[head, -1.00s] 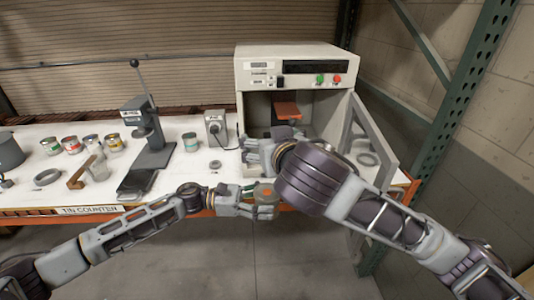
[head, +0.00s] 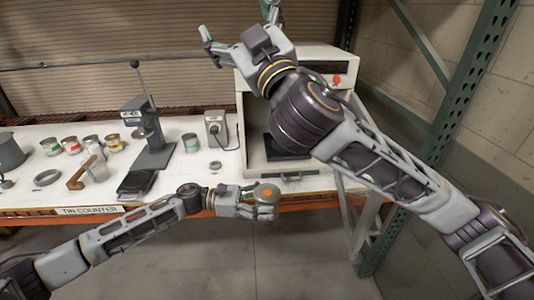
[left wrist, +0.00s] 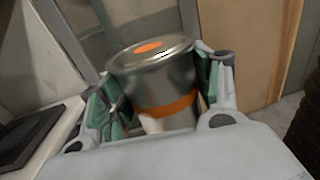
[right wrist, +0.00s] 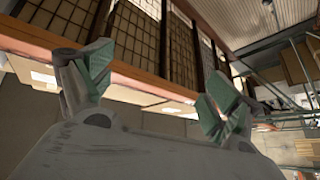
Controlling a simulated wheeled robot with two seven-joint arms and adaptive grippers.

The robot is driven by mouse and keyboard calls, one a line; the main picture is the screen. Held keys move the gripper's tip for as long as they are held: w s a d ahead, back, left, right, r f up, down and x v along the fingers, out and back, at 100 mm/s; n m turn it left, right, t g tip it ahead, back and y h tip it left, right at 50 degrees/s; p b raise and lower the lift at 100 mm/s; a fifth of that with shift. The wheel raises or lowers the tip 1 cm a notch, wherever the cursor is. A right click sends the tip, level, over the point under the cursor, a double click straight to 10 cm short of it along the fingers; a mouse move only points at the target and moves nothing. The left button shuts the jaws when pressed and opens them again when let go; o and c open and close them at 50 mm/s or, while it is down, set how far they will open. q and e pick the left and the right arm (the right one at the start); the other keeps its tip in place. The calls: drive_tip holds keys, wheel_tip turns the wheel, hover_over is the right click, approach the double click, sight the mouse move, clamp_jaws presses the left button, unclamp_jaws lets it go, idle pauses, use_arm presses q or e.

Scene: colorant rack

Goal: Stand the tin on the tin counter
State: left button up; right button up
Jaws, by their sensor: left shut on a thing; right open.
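The tin (left wrist: 155,85) is a metal can with an orange dot on its lid and an orange band. My left gripper (left wrist: 158,100) is shut on it, with green pads on both sides. In the head view my left gripper (head: 258,203) holds the tin (head: 267,192) just in front of the table's front edge. The tin counter (head: 200,180) is the white tabletop, with a "TIN COUNTER" label (head: 92,210) on its front edge at the left. My right gripper (head: 240,32) is open and empty, raised in front of the white machine; its spread fingers show in the right wrist view (right wrist: 150,90).
A white machine (head: 318,60) stands at the back right, partly hidden by my right arm. A black press (head: 148,130), a small tin (head: 190,142), a grey box (head: 215,125), several tins (head: 71,145) and a dark ring (head: 47,177) stand on the table. Clear surface lies around the front middle.

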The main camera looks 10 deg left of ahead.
drive_tip(key=s+a+r+n+g+y, duration=0.55)
drive_tip(key=n+g, duration=0.45)
drive_tip(key=n, duration=0.6)
drive_tip(key=s+a+r+n+g+y, duration=0.3)
drive_tip(key=s+r+n+g+y, duration=0.45)
drive_tip(key=n, duration=0.75)
drive_tip(key=w+f+n+g+h, duration=0.1)
drive_tip(key=w+f+n+h, duration=0.15)
drive_tip(key=f+h, duration=0.5)
drive_tip(key=w+a+f+n+g+h, duration=0.1)
drive_tip(key=f+n+h, duration=0.3)
drive_tip(key=f, duration=0.7)
drive_tip(key=w+f+n+h, duration=0.2)
drive_tip(key=f+n+h, duration=0.25)
drive_tip(key=f, duration=0.45)
drive_tip(key=w+d+f+n+h, duration=0.1)
drive_tip(key=w+d+f+h, duration=0.3)
drive_tip(key=d+f+h, duration=0.1)
drive_tip(key=w+d+f+n+h, duration=0.1)
drive_tip(key=w+d+f+h, duration=0.3)
drive_tip(key=d+f, duration=0.4)
drive_tip(key=shift+d+f+t+h, duration=0.15)
drive_tip(key=shift+d+t+h, duration=0.2)
drive_tip(key=shift+d+h, duration=0.45)
